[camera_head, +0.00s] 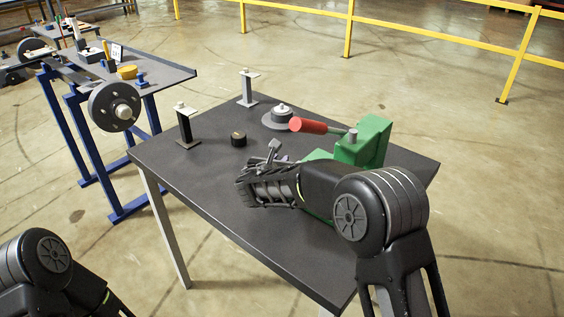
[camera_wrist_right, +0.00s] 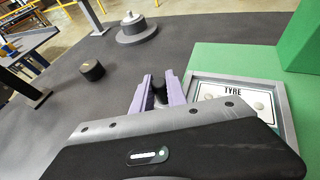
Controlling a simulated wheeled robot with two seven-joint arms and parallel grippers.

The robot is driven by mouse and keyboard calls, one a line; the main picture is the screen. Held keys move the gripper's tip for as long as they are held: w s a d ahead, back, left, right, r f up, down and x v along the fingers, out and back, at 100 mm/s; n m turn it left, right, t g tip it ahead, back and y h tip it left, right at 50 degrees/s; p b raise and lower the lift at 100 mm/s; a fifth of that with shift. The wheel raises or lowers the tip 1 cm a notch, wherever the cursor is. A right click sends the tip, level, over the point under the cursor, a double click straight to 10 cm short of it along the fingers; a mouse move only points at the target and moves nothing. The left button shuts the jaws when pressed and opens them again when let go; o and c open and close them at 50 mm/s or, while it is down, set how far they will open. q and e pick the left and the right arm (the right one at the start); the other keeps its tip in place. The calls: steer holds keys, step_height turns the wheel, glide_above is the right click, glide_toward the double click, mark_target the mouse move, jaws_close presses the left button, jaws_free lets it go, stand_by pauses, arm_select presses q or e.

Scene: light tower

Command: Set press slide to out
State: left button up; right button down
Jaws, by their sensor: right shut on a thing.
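The green press (camera_head: 364,143) stands at the right of the dark table, with a red-gripped lever (camera_head: 309,126). In the right wrist view a grey-framed tray with a label reading TYRE (camera_wrist_right: 236,92), seemingly the press slide, lies against the green body. My right gripper (camera_wrist_right: 160,92) is beside its left edge, its pale purple fingers closed around a small dark piece, seemingly the slide's handle. How that piece joins the tray is hidden. In the head view my right arm hides the slide. My left arm shows at lower left, its gripper out of view.
A black cylinder (camera_head: 238,139), a round grey part on a disc (camera_head: 281,114) and two small posts (camera_head: 187,124) (camera_head: 248,88) stand on the table. A blue-framed bench (camera_head: 150,79) stands at the left. The table's near left is clear.

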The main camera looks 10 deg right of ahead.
steer(key=c, duration=1.5)
jaws_free()
steer(key=shift+w+a, duration=0.15)
steer(key=shift+a, duration=0.15)
steer(key=shift+o, duration=0.9)
steer(key=shift+d, duration=0.1)
steer(key=b+v, duration=0.1)
steer(key=v, duration=0.7)
